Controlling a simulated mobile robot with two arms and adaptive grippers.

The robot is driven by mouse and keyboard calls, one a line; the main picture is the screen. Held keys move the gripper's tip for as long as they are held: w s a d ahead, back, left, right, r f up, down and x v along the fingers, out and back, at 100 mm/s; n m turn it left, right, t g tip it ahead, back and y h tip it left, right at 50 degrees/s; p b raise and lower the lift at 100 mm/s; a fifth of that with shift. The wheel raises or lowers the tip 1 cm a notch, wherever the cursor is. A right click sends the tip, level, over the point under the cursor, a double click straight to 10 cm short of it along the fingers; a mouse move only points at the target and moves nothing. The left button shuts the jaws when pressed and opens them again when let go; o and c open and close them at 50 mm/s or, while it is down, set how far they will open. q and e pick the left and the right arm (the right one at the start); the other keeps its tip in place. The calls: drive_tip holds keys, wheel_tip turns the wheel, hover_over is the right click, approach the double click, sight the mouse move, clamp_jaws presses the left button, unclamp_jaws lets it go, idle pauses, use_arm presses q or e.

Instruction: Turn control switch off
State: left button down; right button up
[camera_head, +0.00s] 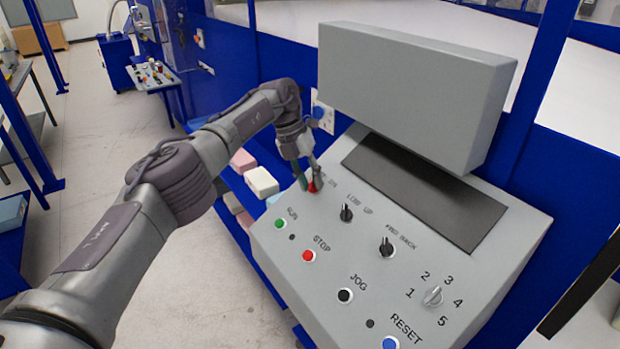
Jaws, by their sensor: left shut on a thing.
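The grey control panel (285,255) slopes toward me at the right. My left gripper (309,181) reaches down to its upper left corner and is shut on the control switch (312,188), a small red part at the fingertips. The fingers hide most of this switch and part of the label beside it, so I cannot tell which way it is turned. My right gripper is not in view.
Black knobs (346,212) and (387,247) stand close to the right of the gripper. Below are the green RUN button (281,224), red STOP button (309,256), black JOG button (345,295) and blue RESET button (390,343). A grey box (415,95) rises behind.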

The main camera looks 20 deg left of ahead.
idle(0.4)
use_arm(q)
drive_tip(key=c, duration=1.2)
unclamp_jaws()
drive_tip(key=shift+c, duration=0.2)
drive_tip(key=v, duration=0.7)
drive_tip(key=shift+r, duration=0.25)
drive_tip(key=shift+a+f, duration=0.1)
